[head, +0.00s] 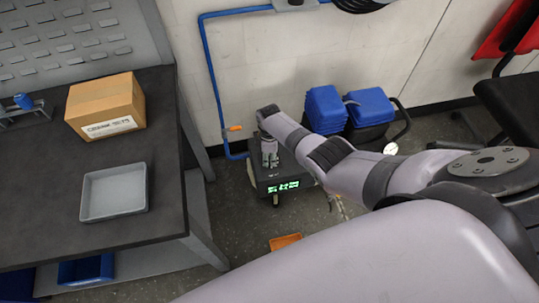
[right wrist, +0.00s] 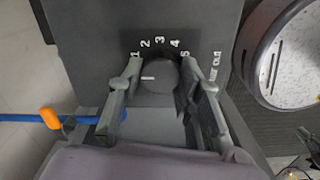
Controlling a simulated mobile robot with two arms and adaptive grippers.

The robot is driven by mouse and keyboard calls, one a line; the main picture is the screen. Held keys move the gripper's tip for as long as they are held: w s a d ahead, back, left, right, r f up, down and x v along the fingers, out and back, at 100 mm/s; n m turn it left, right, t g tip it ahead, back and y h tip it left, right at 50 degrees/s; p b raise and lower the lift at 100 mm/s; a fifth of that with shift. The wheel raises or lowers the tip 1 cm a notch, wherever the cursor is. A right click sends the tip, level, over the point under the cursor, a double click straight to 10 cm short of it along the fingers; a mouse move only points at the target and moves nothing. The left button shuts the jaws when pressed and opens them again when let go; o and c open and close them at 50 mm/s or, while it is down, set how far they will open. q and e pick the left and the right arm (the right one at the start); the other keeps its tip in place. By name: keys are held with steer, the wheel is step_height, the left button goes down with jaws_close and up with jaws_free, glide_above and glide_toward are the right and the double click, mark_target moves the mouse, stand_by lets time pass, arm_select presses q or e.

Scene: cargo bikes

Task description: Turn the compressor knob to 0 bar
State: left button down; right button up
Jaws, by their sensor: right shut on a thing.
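The compressor (head: 283,186) is a dark box with a green lit display, standing on the floor near the wall. Its round dark knob (right wrist: 160,76) shows in the right wrist view, with printed numbers 1 to 5 arched around it. A short white mark on the knob points left, somewhat below the 1. My right gripper (head: 269,158) is on the compressor's top. In the right wrist view its two fingers (right wrist: 160,88) stand on either side of the knob, shut on it. The gripper hides the knob in the head view. My left gripper is not in view.
A workbench (head: 60,230) with a cardboard box (head: 106,105) and a grey tray (head: 114,191) stands at left. A blue pipe (head: 215,90) with an orange valve handle (head: 234,128) runs down the wall.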

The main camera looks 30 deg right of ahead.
steer(key=shift+n, duration=0.3)
stand_by(0.4)
steer(key=o, duration=1.2)
steer(key=shift+c, duration=0.2)
step_height(320, 180, up, 12)
